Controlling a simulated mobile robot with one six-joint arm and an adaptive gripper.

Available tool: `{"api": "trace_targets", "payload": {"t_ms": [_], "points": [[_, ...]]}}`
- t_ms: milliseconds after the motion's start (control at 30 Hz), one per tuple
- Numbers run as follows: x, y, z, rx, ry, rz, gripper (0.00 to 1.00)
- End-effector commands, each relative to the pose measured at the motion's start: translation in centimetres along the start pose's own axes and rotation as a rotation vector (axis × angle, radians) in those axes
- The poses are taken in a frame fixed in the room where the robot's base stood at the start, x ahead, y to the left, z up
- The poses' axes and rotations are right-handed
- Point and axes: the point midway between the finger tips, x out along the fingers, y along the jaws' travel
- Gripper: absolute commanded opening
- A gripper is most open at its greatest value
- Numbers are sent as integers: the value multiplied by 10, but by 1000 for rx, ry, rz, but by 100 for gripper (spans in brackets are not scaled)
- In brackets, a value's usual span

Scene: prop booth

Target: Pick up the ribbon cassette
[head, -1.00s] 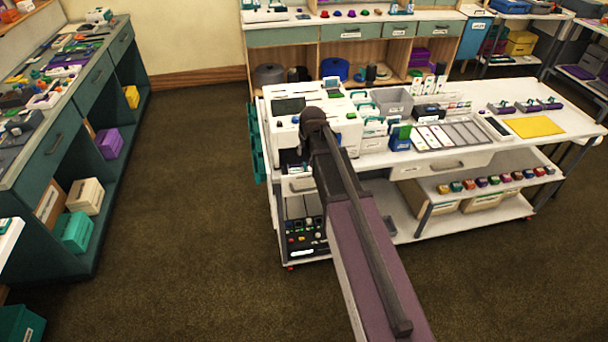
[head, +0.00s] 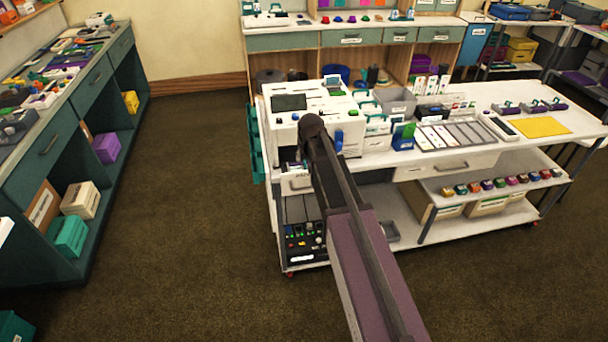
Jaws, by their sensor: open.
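I cannot tell for sure which thing is the ribbon cassette. Small dark grey and purple units with handles (head: 531,106) sit at the back right of the white worktable (head: 470,157). White and teal pieces (head: 377,126) stand beside the white machine (head: 283,125) at the table's left end. A blue part (head: 339,140) shows at the machine's front right. My arm reaches up from the bottom to the machine's front edge. Its dark rounded joint is in front of the machine. My gripper is not visible; the arm hides what lies behind it.
A grey bin (head: 396,101), a slotted grey tray (head: 455,133) and a yellow sheet (head: 538,127) are on the table. Small coloured blocks line the lower shelf (head: 470,201). A dark green bench (head: 75,135) stands at the left. The brown floor (head: 190,200) between them is clear.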

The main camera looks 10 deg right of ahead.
Motion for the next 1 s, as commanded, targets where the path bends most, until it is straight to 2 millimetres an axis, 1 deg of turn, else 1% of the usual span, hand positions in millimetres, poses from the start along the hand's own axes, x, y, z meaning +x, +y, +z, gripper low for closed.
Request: {"api": "trace_targets", "payload": {"t_ms": [467,667,1000], "points": [[3,1,0,1,0,0,54],[15,1,0,1,0,0,54],[44,2,-2,1,0,0,54]]}}
